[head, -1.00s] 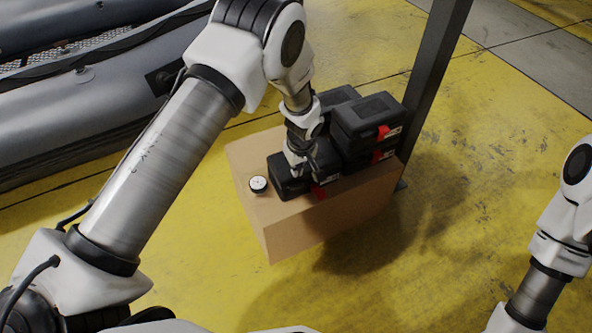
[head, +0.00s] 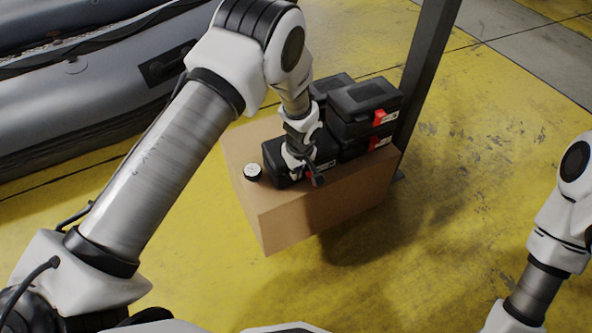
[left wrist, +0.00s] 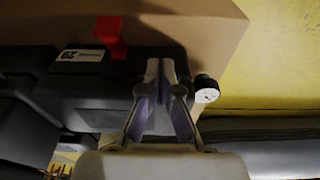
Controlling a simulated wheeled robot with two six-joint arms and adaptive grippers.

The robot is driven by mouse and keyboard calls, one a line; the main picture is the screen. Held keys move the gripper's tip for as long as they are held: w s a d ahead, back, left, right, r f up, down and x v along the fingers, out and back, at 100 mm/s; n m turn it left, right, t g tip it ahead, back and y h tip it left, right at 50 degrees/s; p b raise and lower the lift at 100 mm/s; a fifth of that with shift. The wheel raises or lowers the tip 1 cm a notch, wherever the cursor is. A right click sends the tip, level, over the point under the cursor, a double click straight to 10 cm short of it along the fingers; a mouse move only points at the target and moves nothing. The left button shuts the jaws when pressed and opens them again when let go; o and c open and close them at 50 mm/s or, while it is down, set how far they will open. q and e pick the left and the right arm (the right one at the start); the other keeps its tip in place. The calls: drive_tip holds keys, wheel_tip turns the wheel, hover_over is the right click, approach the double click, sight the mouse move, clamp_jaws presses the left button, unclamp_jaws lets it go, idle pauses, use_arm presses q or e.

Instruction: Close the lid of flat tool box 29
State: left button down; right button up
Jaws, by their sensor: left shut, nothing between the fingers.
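A flat black tool box (head: 274,156) lies on the cardboard box, left of the other black boxes. In the left wrist view the black box (left wrist: 95,85) shows a white label and a red latch (left wrist: 110,36) sticking out. Its lid looks down, but my arm covers part of it, so I cannot tell whether it is fully closed. My left gripper (head: 317,180) is shut and empty at the box's front edge; its fingers (left wrist: 162,70) are together beside the latch. Contact is unclear. My right gripper is out of view.
The cardboard box (head: 275,220) carries a small round gauge (head: 252,172) at left and stacked black tool boxes (head: 365,98) with red latches at right. A dark post (head: 428,60) stands behind. A grey inflatable boat (head: 90,110) lies at left. The yellow floor is clear in front.

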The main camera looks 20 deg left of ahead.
use_arm(q)
drive_tip(key=shift+s+f, duration=0.2)
drive_tip(key=shift+f, duration=0.15)
